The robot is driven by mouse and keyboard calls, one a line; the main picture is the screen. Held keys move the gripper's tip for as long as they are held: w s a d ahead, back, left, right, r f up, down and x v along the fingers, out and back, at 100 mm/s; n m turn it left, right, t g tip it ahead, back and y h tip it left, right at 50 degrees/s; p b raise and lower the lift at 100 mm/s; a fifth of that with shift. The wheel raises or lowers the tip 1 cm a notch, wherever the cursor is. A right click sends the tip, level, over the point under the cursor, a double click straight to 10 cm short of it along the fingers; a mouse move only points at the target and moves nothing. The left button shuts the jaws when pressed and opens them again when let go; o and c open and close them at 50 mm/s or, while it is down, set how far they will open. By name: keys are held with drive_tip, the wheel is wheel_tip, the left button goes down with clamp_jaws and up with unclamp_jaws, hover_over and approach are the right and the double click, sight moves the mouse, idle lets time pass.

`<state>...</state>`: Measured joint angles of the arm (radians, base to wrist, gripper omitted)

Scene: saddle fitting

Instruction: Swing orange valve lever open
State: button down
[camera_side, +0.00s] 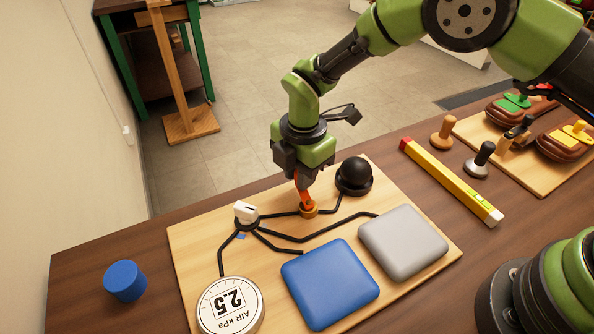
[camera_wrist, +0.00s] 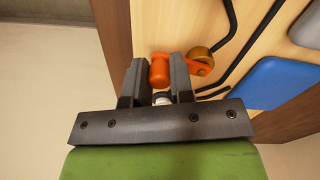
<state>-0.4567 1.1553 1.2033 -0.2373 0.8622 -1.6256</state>
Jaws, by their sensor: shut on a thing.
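The orange valve lever (camera_side: 303,190) stands at a brass valve body (camera_side: 309,210) on the black tubing of the wooden board. In the wrist view the lever's orange knob (camera_wrist: 159,70) sits between the two jaws, and its arm runs right to the brass valve (camera_wrist: 201,59). My gripper (camera_side: 301,180) points down over the lever and is shut on it; it also shows in the wrist view (camera_wrist: 159,82). The jaws hide part of the lever in the side view.
On the board (camera_side: 190,262) are a white-knobbed valve (camera_side: 245,212), a black bulb (camera_side: 354,174), a gauge (camera_side: 230,306), a blue pad (camera_side: 330,283) and a grey pad (camera_side: 403,241). A blue cylinder (camera_side: 125,281) stands left. A yellow bar (camera_side: 450,180) lies right.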

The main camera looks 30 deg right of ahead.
drive_tip(key=m, duration=0.2)
drive_tip(key=d+m, duration=0.1)
drive_tip(key=s+d+m, duration=0.1)
drive_tip(key=m, duration=0.1)
drive_tip(key=shift+m, duration=0.3)
drive_tip(key=shift+s+d+m+h, duration=0.1)
drive_tip(key=shift+s+d+m, duration=0.1)
drive_tip(key=shift+m, duration=0.5)
drive_tip(key=shift+s+d+m+h, duration=0.1)
drive_tip(key=shift+s+d+m, duration=0.15)
drive_tip(key=shift+m, duration=0.45)
drive_tip(key=shift+s+d+m+h, duration=0.1)
drive_tip(key=shift+s+d+m, duration=0.1)
drive_tip(key=shift+m, duration=0.5)
drive_tip(key=c, duration=1)
unclamp_jaws()
wheel_tip(320, 180, up, 10)
drive_tip(key=shift+s+a, duration=0.15)
drive_tip(key=shift+s, duration=0.1)
